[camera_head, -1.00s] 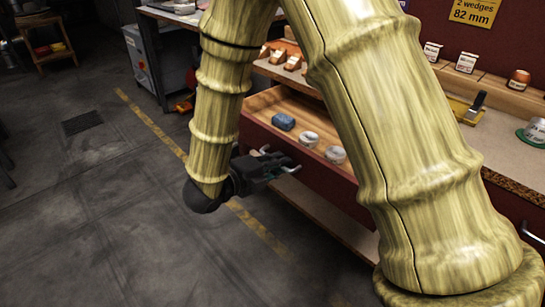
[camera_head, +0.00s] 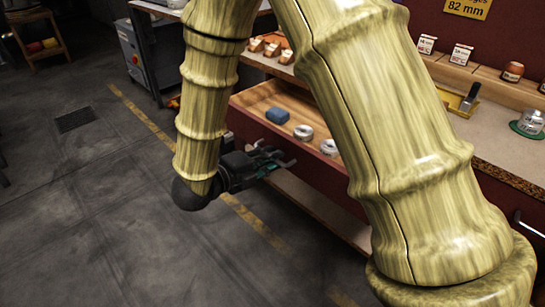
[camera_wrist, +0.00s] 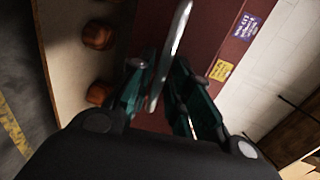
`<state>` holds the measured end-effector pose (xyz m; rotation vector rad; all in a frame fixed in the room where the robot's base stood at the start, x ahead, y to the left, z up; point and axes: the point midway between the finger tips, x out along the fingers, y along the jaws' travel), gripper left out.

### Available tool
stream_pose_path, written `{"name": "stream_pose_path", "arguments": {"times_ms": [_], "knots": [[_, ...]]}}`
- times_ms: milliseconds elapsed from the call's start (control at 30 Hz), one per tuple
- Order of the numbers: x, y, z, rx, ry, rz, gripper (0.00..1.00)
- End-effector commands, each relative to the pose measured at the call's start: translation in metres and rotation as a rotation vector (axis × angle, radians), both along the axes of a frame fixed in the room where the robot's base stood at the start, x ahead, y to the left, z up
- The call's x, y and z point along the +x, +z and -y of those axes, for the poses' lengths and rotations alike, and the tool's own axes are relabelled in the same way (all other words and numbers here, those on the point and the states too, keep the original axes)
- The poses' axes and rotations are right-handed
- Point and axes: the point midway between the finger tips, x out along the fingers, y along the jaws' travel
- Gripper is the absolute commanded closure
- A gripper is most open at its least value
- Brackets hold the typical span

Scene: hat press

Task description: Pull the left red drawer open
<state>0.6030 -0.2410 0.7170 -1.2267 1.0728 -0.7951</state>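The left red drawer (camera_head: 318,181) stands pulled out of the bench in the head view, so its wooden inside shows. My gripper (camera_head: 278,158) is just in front of the drawer's front. In the wrist view, the drawer's metal handle (camera_wrist: 172,50) runs between my two parted fingers (camera_wrist: 160,70), closer to the left one. The gripper is open and does not clamp the handle. My arm hides the drawer's right part in the head view.
The bench top (camera_head: 500,150) to the right holds jars, a yellow tray (camera_head: 460,103) and a green-based container (camera_head: 528,124). Another drawer's handle (camera_head: 528,228) shows at the right edge. The floor (camera_head: 110,220) left of the drawer is clear.

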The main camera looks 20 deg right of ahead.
Motion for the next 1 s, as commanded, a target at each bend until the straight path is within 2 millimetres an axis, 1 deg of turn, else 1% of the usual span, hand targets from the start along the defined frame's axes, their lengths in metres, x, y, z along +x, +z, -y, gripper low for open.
{"name": "stream_pose_path", "arguments": {"times_ms": [300,500,700,1000], "knots": [[-0.018,0.012,-0.053,-0.001,0.004,0.001,0.81],[-0.028,0.018,-0.081,0.000,0.004,0.001,0.81],[-0.034,0.021,-0.096,0.000,0.003,0.001,0.81],[-0.035,0.022,-0.099,0.000,0.002,0.000,0.81]]}}
